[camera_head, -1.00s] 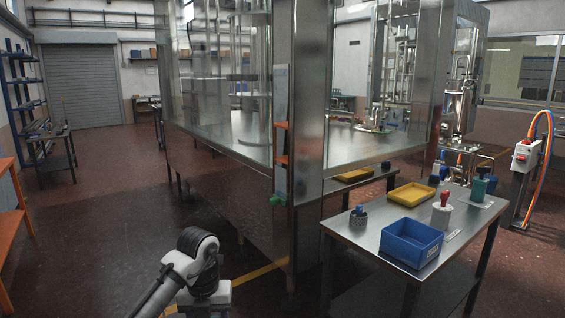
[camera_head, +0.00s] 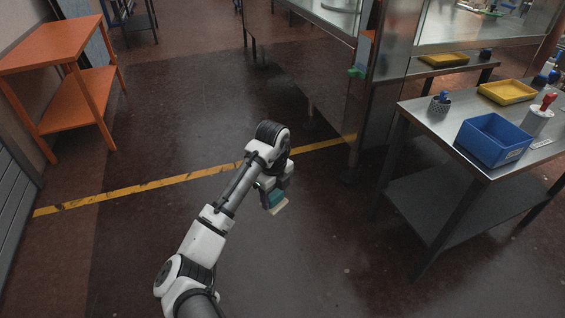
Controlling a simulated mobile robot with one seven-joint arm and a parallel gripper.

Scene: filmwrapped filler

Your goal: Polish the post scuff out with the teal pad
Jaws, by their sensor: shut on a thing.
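My gripper (camera_head: 268,189) hangs at the end of my arm, low over the dark red floor in the middle of the view. It is shut on the teal pad (camera_head: 277,197), which has a pale lower face pointing down to the right. The steel post (camera_head: 391,75) at the corner of the glazed filler machine stands up and right of my gripper, well apart from the pad. I cannot make out the scuff on the post. The far side of the grip is hidden.
A steel table (camera_head: 424,110) at right carries a blue bin (camera_head: 493,141), a yellow tray (camera_head: 507,91) and several holders. An orange bench (camera_head: 58,50) stands at upper left. A yellow line (camera_head: 140,189) crosses the floor. The floor around my arm is clear.

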